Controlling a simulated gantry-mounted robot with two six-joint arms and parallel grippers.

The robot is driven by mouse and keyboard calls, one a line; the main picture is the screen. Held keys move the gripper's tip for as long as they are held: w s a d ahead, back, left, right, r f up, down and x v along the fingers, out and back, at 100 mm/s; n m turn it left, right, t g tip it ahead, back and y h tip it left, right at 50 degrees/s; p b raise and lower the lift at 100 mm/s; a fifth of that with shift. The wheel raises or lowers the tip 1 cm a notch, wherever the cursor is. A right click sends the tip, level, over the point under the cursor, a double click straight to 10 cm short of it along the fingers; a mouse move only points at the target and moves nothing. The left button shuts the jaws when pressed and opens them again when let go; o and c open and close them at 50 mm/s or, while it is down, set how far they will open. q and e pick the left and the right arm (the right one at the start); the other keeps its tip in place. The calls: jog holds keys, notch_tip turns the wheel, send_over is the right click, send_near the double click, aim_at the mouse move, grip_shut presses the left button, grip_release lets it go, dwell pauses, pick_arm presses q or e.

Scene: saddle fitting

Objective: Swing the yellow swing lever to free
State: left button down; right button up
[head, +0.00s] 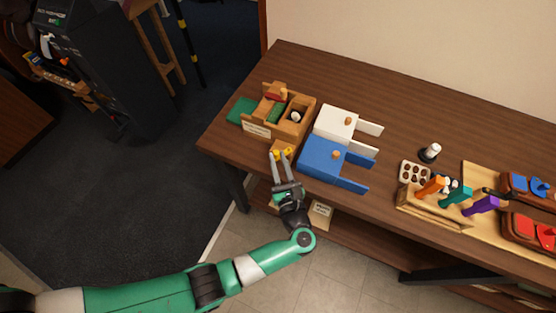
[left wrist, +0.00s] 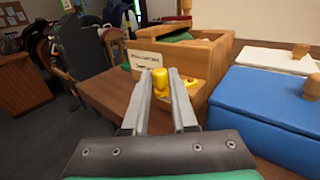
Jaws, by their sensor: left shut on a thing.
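The yellow swing lever (left wrist: 159,77) has an upright rounded knob that sits between the fingertips in the left wrist view. In the head view small yellow parts (head: 287,152) show at the front of the wooden box (head: 293,127). A second yellow piece (left wrist: 191,83) lies just right of the knob, against the box's front. My left gripper (head: 283,163) reaches over the table's front edge and is shut on the lever knob; it also shows in the left wrist view (left wrist: 163,88). The lever's lower part is hidden by the fingers. My right gripper is not in view.
A blue box (head: 322,160) and a white box (head: 334,122) stand close to the right of the wooden box. A rack with orange, teal and purple handled tools (head: 436,205) stands farther right. The table's left front corner (head: 208,146) is bare.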

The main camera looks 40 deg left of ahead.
pick_arm(q)
jog(key=shift+r, duration=0.1)
jog(key=c, duration=0.7)
grip_release()
jog(key=b+v, duration=0.1)
jog(key=v, duration=1)
jog(key=shift+s+d, duration=0.15)
jog(key=shift+d, duration=0.1)
